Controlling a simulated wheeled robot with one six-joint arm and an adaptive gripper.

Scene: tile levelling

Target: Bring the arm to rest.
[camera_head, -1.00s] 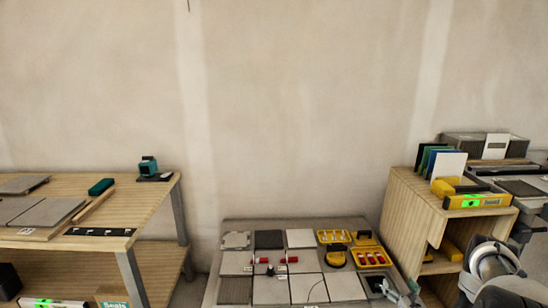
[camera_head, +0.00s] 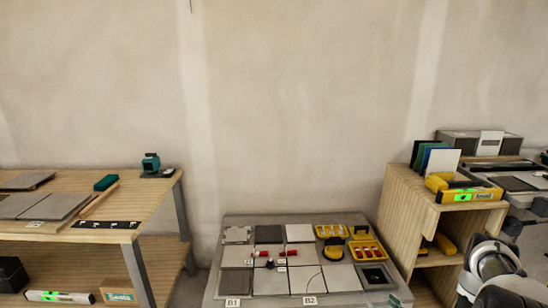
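Part of my arm, in white and black, shows at the lower right corner of the head view, in front of the right-hand shelf. My gripper cannot be made out in this view. A low grey table (camera_head: 213,290) stands at the bottom centre. It bears a grid of grey, white and dark tiles (camera_head: 269,281), with two red-ended tools (camera_head: 268,254) and a small dark piece among them. Labels B1 (camera_head: 232,302) and B2 (camera_head: 309,300) sit at its front edge. A dark square in a frame (camera_head: 374,276) is at its right.
Yellow trays (camera_head: 367,250) and a yellow-black tool (camera_head: 334,249) lie at the table's right rear. A wooden bench (camera_head: 150,205) with tiles is at left. A wooden shelf (camera_head: 400,215) with a yellow level (camera_head: 468,196) is close to my arm at right. The wall behind is bare.

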